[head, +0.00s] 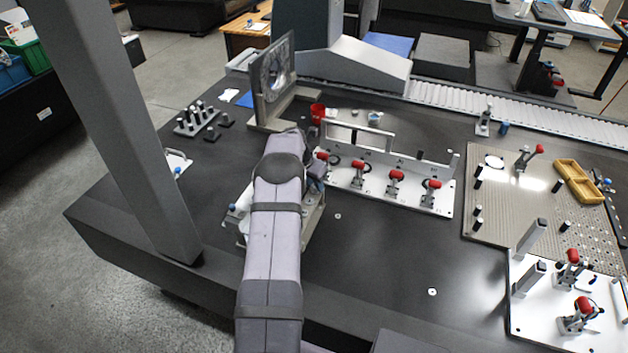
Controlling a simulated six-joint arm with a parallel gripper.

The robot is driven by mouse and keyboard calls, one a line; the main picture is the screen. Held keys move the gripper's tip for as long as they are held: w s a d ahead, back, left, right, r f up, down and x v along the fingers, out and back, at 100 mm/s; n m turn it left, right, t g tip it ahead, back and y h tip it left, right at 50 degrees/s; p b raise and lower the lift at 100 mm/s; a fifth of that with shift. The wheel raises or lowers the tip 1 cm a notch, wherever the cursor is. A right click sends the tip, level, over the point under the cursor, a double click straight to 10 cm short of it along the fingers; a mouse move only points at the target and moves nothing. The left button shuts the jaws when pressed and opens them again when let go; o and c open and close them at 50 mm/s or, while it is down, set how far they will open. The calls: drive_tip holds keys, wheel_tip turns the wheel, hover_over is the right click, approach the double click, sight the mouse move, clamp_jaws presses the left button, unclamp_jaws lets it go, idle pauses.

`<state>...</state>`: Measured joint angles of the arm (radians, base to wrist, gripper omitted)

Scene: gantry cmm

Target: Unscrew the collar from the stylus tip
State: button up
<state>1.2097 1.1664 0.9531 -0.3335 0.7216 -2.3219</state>
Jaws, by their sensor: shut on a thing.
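My arm reaches up from the bottom edge of the head view and bends down at its far end, near the middle of the table. Its links cover the work spot, and my gripper's fingers cannot be made out. The stylus tip and its collar cannot be picked out either, so how they sit against each other is hidden. Part of a grey metal fixture (313,222) shows beside and under my arm.
A plate with red-handled clamps (408,197) lies right of my arm. A peg block (188,131) is at left. Black table (385,265) is mostly clear at front centre.

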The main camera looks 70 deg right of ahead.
drive_tip(key=shift+s+a+f+n, duration=0.1)
drive_tip(key=shift+a+f+n, duration=0.05)
drive_tip(key=shift+n, duration=0.25)
drive_tip(key=o, duration=0.9)
drive_tip(key=shift+c, duration=0.2)
drive_tip(key=shift+r, duration=0.25)
drive_tip(key=b+v, duration=0.1)
drive_tip(key=v, duration=0.6)
drive_tip(key=shift+b, duration=0.35)
drive_tip(key=shift+o, duration=0.2)
